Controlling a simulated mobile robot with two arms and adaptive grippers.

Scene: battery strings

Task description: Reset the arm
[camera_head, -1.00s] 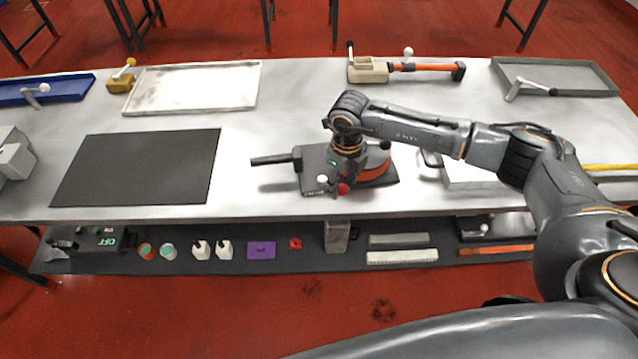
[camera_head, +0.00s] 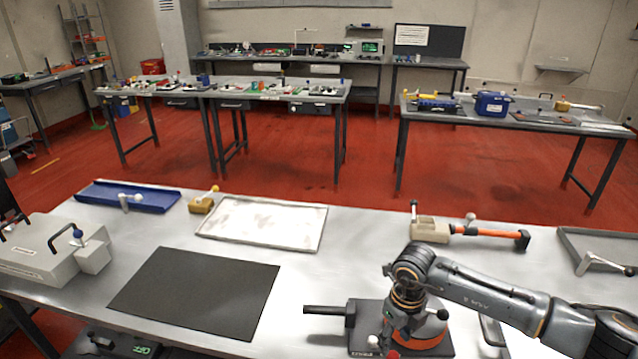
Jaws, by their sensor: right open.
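My right arm reaches in from the lower right over the near metal table (camera_head: 300,275). My right gripper (camera_head: 388,342) points down, open, over a dark grey device (camera_head: 365,314) with a black handle to the left and an orange part to the right. The fingertips are small and dark against the device, and I cannot tell whether they touch it. A white knob and a red knob show beside the fingers. My left gripper is not in view.
A black mat (camera_head: 195,292), a white tray (camera_head: 264,222), a blue tray (camera_head: 128,197) and a beige box with an orange tool (camera_head: 470,232) lie on the near table. A grey machine (camera_head: 50,255) stands at left. Other workbenches stand behind, across red floor.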

